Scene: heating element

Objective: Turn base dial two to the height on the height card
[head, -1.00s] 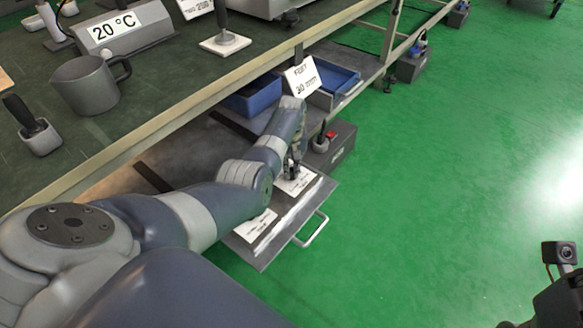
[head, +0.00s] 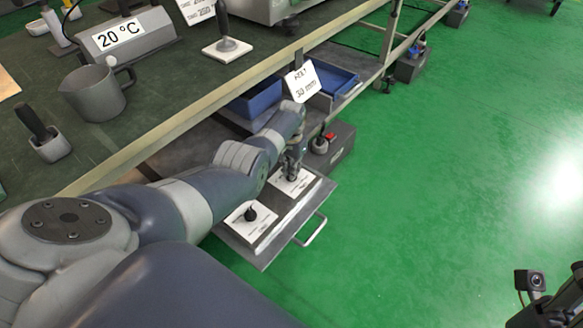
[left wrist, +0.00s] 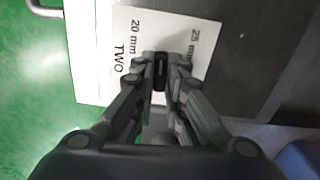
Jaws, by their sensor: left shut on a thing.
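Base dial two has a white plate (left wrist: 120,40) marked TWO, with 20 mm and 25 mm marks, in the left wrist view. In the head view the plate (head: 301,188) lies on the pulled-out grey shelf (head: 262,257). My left gripper (head: 291,175) points down and is shut on the dial's dark knob (left wrist: 160,70); its fingers hide most of the knob and part of the scale. The height card (head: 305,80) stands behind and reads 30 mm. Dark parts of my right arm show at the lower right; its fingers are not clear.
Another dial (head: 250,214) with a black knob sits nearer on the same shelf. The shelf has a front handle (head: 311,231). A grey box (head: 334,150) with a red switch and blue bins (head: 252,98) are behind. The workbench edge (head: 190,112) runs above. Green floor is clear at right.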

